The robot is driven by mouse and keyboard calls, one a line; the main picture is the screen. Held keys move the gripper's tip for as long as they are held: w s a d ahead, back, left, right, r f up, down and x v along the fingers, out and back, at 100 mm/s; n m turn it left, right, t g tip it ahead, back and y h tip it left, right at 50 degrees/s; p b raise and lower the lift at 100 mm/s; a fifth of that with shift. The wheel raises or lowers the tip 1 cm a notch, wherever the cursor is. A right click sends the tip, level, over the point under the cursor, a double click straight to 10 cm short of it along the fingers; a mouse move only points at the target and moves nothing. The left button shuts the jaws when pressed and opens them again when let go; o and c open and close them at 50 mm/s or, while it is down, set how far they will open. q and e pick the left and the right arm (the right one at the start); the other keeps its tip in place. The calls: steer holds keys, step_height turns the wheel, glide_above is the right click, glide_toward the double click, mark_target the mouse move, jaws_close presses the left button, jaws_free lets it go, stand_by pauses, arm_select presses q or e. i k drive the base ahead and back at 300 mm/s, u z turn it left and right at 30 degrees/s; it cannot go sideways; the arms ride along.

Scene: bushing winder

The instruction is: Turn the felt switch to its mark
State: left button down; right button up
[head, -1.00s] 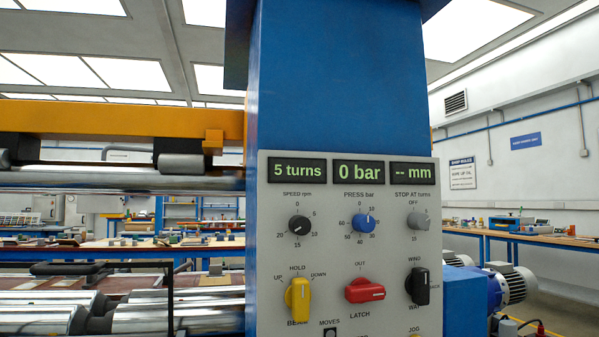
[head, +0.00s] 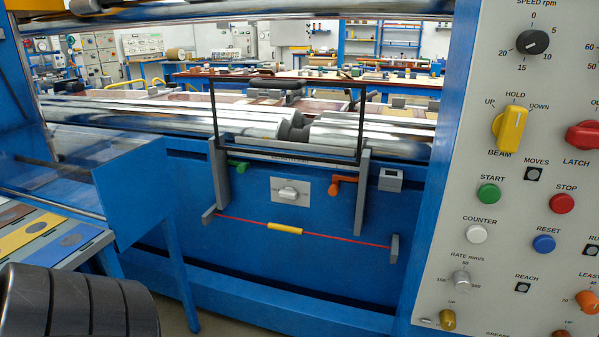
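No label reading felt is legible, so I cannot tell for sure which control is the felt switch. A small grey plate with a pale knob (head: 289,193) sits on the blue front of the machine, between a green lever and an orange lever. Its lettering is too small to read. The grey control panel (head: 510,205) at the right carries several named knobs and buttons, none legibly marked felt, and it is cut off by the picture edge. Neither of my grippers is in view.
A black guard frame (head: 287,80) stands before the steel rollers (head: 180,118). A red cord with a yellow sleeve (head: 285,229) spans two grey brackets below the plate. A side table with coloured sheets (head: 45,238) and a black ribbed round shape (head: 75,302) are at lower left.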

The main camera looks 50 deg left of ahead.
mark_target(288, 193)
steer(key=u, duration=1.55)
steer(key=k, duration=0.35)
steer(key=u, duration=1)
steer(key=i, duration=1.1)
steer(key=z, duration=0.35)
steer(key=i, duration=0.9)
steer(key=z, duration=0.6)
